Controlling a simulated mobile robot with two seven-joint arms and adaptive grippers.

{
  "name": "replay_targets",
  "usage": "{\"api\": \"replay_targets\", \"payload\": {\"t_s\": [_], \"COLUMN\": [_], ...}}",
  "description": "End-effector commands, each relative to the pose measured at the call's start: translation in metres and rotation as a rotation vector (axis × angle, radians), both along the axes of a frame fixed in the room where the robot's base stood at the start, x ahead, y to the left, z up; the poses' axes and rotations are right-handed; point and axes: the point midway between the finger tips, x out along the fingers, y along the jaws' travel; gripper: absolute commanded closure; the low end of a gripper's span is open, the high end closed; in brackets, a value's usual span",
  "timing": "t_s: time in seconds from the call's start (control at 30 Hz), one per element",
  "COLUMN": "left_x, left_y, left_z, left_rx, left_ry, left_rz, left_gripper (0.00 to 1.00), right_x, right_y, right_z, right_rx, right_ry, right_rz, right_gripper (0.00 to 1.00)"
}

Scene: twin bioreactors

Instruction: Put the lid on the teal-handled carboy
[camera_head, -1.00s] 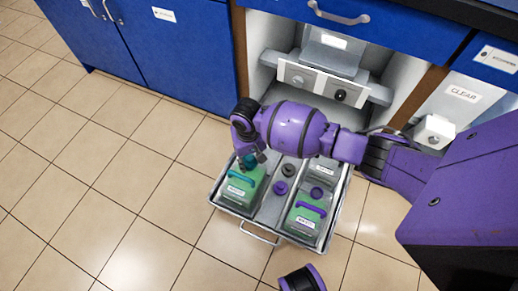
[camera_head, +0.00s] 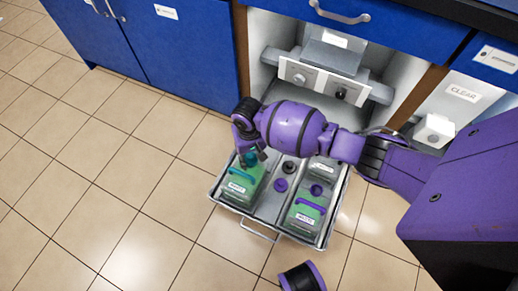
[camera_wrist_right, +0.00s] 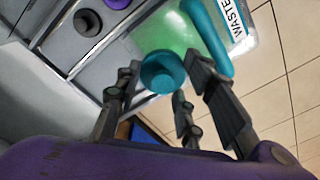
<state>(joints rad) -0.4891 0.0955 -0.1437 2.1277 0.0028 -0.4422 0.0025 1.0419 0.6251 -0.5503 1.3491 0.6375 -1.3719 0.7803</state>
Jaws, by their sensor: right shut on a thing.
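The teal-handled carboy (camera_head: 237,194) is a green container with a white label, standing in the left side of the pulled-out tray. Its teal handle (camera_wrist_right: 209,38) and WASTE label show in the right wrist view. My right gripper (camera_head: 251,157) points down at the carboy's back end. It is shut on the round teal lid (camera_wrist_right: 163,72), which is over the carboy's top beside the handle. The lid hides the carboy's mouth, and I cannot tell whether the two touch. My left gripper is not in view.
The metal tray (camera_head: 244,224) also holds a purple-handled carboy (camera_head: 303,217) on the right. A purple lid (camera_head: 281,185) and a dark lid (camera_head: 289,167) lie in the middle strip. The open cabinet with a grey unit (camera_head: 330,60) stands behind. Tiled floor is clear left.

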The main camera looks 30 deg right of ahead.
Motion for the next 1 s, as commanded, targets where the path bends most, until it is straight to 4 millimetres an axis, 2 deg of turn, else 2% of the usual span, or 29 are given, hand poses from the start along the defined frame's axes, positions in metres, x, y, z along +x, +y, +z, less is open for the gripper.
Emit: {"api": "replay_targets", "payload": {"t_s": [0.47, 0.5, 0.63, 0.87, 0.9, 1.0], "left_x": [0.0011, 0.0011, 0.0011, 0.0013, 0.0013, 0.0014], "left_y": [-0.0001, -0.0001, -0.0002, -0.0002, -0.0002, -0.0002], "left_z": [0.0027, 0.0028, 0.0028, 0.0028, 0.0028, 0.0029], "left_rx": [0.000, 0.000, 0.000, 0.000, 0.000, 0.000], "left_ry": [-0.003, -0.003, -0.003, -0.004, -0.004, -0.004], "left_rz": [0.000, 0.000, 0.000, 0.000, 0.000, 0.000], "left_gripper": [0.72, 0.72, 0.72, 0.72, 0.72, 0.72], "right_x": [0.0009, 0.0009, 0.0009, 0.0009, 0.0008, 0.0007], "right_y": [0.0005, 0.0005, 0.0005, 0.0010, 0.0011, 0.0013], "right_z": [-0.0034, -0.0034, -0.0033, -0.0033, -0.0033, -0.0033], "right_rx": [0.001, 0.001, 0.001, 0.001, 0.001, 0.002], "right_ry": [-0.001, -0.001, -0.001, -0.001, -0.001, -0.001], "right_rz": [0.000, 0.000, 0.000, 0.000, 0.000, 0.000], "right_gripper": [0.78, 0.60, 0.43, 0.42, 0.41, 0.27]}}
